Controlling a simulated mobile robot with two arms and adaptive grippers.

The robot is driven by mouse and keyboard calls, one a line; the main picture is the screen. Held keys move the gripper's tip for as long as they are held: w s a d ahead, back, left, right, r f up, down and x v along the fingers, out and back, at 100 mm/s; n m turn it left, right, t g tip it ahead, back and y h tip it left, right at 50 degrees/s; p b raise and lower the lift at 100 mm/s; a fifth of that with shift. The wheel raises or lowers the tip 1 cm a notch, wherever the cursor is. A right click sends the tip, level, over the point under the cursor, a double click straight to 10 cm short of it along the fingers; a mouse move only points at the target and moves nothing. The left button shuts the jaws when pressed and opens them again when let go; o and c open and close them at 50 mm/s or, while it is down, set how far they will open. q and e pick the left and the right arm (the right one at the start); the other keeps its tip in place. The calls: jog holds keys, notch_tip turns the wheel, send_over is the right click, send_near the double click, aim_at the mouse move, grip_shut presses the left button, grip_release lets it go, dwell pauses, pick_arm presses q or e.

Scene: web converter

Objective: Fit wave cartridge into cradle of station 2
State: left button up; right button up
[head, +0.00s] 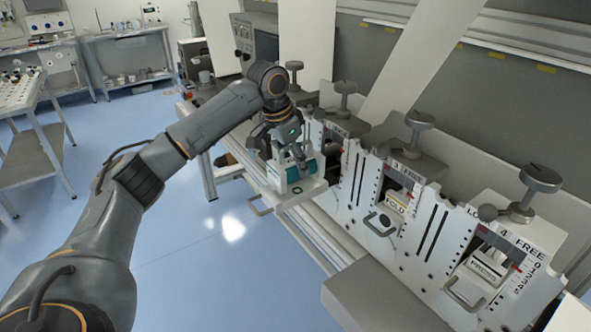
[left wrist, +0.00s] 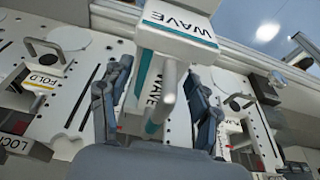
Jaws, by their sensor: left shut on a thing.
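The wave cartridge (head: 293,172) is a white block with teal sides. Its WAVE lettering shows in the left wrist view (left wrist: 180,40). My left gripper (head: 290,147) is shut on its handle from above; in the left wrist view the fingers (left wrist: 160,95) stand on both sides of the handle. The cartridge is upright over a pale pulled-out tray (head: 312,187) with a green ring, at the front of the machine. I cannot tell whether it rests on the tray or hangs just above it. The station number there is not readable. My right gripper is not in view.
To the right stand station 3 with a FOLD cartridge (head: 396,208) and station 4 with a PRESS cartridge (head: 486,267). Clamp knobs (head: 420,120) and drawer handles (head: 380,224) stick out. A grey box (head: 375,295) is in front. Blue floor lies open on the left.

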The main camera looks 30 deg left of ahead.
pick_arm(q)
jog(key=shift+w+f, duration=0.2)
jog(key=shift+w, duration=0.05)
jog(key=x, duration=0.1)
jog(key=p+x, duration=0.1)
jog(key=x, duration=0.1)
jog(key=shift+s+a+f+p, duration=0.1)
jog(key=shift+s+p, duration=0.2)
jog(key=shift+p, duration=0.05)
jog(key=shift+c, duration=1)
jog(key=shift+s+f, duration=0.15)
jog(key=shift+f, duration=0.25)
jog(key=o, duration=1.6)
jog(key=shift+f, duration=0.1)
jog(key=shift+o, duration=0.8)
jog(key=shift+w, duration=0.3)
jog(key=b+v, duration=0.2)
jog(key=v, duration=0.9)
jog(key=shift+r, duration=0.35)
jog(key=shift+s+r, duration=0.1)
jog(key=shift+r, duration=0.2)
jog(key=shift+a, duration=0.1)
